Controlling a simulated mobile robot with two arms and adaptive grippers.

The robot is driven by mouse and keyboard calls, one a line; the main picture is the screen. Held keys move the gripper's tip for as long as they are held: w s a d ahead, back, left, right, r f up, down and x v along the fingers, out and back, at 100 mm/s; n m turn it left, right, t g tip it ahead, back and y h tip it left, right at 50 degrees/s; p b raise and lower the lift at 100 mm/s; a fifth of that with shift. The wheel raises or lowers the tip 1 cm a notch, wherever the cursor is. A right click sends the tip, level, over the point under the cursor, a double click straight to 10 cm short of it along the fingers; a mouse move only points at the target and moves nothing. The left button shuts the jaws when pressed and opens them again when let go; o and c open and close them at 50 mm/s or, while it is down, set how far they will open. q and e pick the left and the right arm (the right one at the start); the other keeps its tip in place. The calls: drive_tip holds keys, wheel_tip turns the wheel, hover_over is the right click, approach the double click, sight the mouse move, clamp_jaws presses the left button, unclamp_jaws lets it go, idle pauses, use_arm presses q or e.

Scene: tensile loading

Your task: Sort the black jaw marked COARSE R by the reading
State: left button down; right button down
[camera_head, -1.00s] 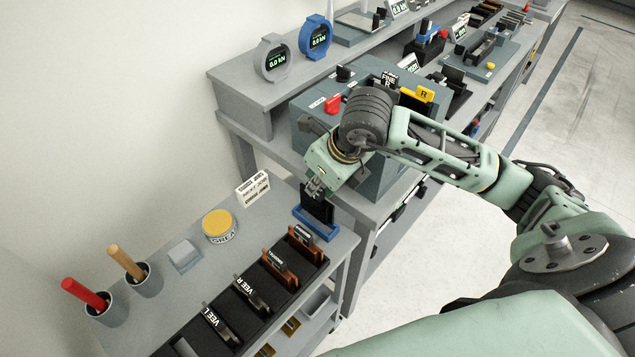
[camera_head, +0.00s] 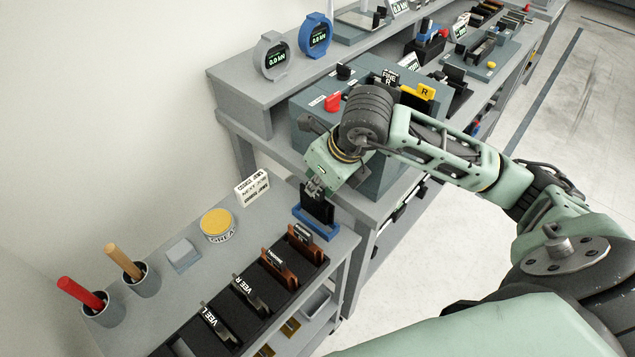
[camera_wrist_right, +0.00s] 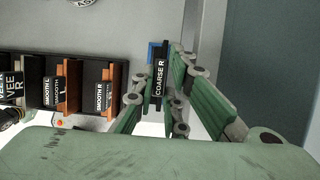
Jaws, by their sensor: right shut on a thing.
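The black jaw marked COARSE R (camera_wrist_right: 159,80) stands upright between the green fingers of my right gripper (camera_wrist_right: 168,95) in the right wrist view, its white lettering readable. In the head view the jaw (camera_head: 318,208) shows as a dark block under my right gripper (camera_head: 314,188). A blue holder (camera_head: 314,226) is at the jaw's foot, and its blue edge (camera_wrist_right: 154,52) shows behind the jaw in the wrist view. I cannot tell whether the jaw rests in it. My right gripper is shut on the jaw. My left gripper is not in view. The round gauges (camera_head: 271,57) read 0.0 kN.
A black rack (camera_head: 265,311) holds jaws marked VEE and SMOOTH beside the blue holder. A white sign (camera_head: 252,187), a yellow-lidded tin (camera_head: 217,224) and cups with red and tan handles (camera_head: 106,309) stand on the bench. A grey-green machine (camera_head: 390,178) stands close behind my right arm.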

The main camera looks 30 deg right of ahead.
drive_tip(key=shift+r, duration=0.1)
idle(0.7)
drive_tip(key=shift+f+b, duration=1.9)
drive_tip(key=shift+b, duration=0.5)
drive_tip(key=c, duration=1.7)
unclamp_jaws()
drive_tip(key=shift+s+f, duration=0.1)
drive_tip(key=shift+f, duration=0.1)
drive_tip(key=v, duration=1.2)
drive_tip(key=shift+r, duration=0.2)
